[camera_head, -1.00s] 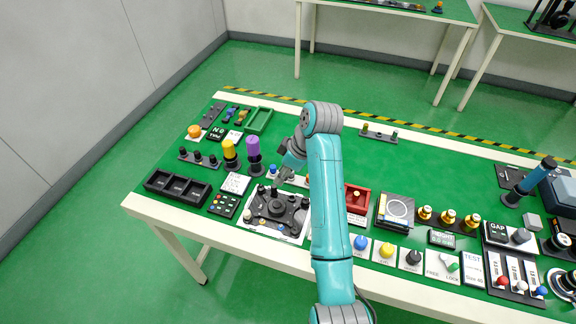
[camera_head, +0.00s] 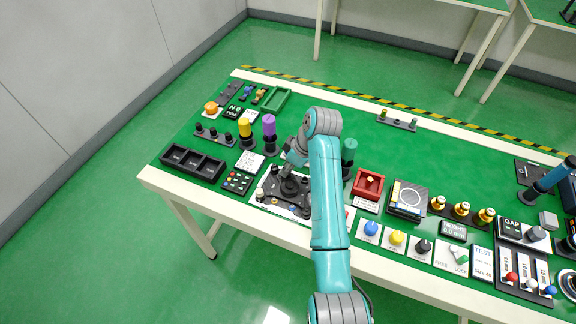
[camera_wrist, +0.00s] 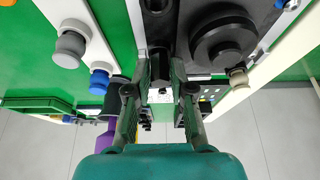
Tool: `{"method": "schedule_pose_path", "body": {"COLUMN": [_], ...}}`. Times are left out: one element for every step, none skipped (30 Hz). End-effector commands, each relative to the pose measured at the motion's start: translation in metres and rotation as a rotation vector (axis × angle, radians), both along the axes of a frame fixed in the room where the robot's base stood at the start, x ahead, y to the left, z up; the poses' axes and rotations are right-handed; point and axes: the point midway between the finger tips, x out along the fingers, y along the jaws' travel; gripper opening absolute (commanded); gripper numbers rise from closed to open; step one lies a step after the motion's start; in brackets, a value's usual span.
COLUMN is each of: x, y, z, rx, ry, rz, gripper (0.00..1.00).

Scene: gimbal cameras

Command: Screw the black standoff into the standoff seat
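The black standoff (camera_wrist: 160,65) shows in the wrist view as a short dark post between my fingertips. My gripper (camera_wrist: 160,72) appears closed on it from both sides, though the contact is dark and hard to see. In the head view my gripper (camera_head: 289,165) is over the black fixture plate (camera_head: 268,186) near the table's front edge. A large round black knob-like part (camera_wrist: 222,42) lies right of the standoff in the wrist view. I cannot tell which part of the plate is the standoff seat; my arm and gripper hide some of it.
Yellow (camera_head: 245,127) and purple (camera_head: 269,125) cylinders stand behind left of the plate, and a green cylinder (camera_head: 349,150) behind right. A black tray (camera_head: 192,163) lies left, a red box (camera_head: 368,184) right. Free green tabletop lies behind my arm.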

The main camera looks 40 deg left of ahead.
Motion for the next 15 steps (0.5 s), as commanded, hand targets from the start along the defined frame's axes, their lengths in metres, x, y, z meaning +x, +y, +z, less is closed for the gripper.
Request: {"method": "schedule_pose_path", "body": {"x": [0.0001, 0.0000, 0.0001, 0.0001, 0.0001, 0.0001, 0.0000, -0.0002, -0.0004, -0.0005, -0.0006, -0.0010, -0.0011, -0.0011, -0.0009], "y": [0.0000, -0.0001, -0.0001, -0.0001, -0.0001, -0.0001, -0.0001, 0.0000, 0.0000, 0.0000, 0.0000, 0.0001, 0.0002, 0.0001, 0.0001], "z": [0.0001, 0.0002, 0.0002, 0.0002, 0.0002, 0.0003, 0.0002, 0.0000, -0.0002, -0.0003, -0.0004, -0.0003, -0.0001, -0.0006, -0.0007], "rx": [0.000, 0.000, 0.000, 0.000, 0.000, 0.000, 0.000, 0.000, 0.000, 0.000, 0.000, 0.000, 0.000, 0.000, 0.000], "ry": [0.000, 0.000, 0.000, 0.000, 0.000, -0.001, 0.000, 0.000, -0.001, -0.002, -0.001, -0.002, -0.002, -0.001, -0.001], "rz": [0.000, 0.000, 0.000, 0.000, 0.000, -0.001, -0.005, -0.015, -0.037, -0.061, -0.090, -0.134, -0.168, -0.203, -0.247], "gripper": [0.03, 0.00, 0.00, 0.00, 0.00, 0.00, 0.00, 0.00, 0.00, 0.00, 0.00, 0.00, 0.00, 0.00, 0.00]}}
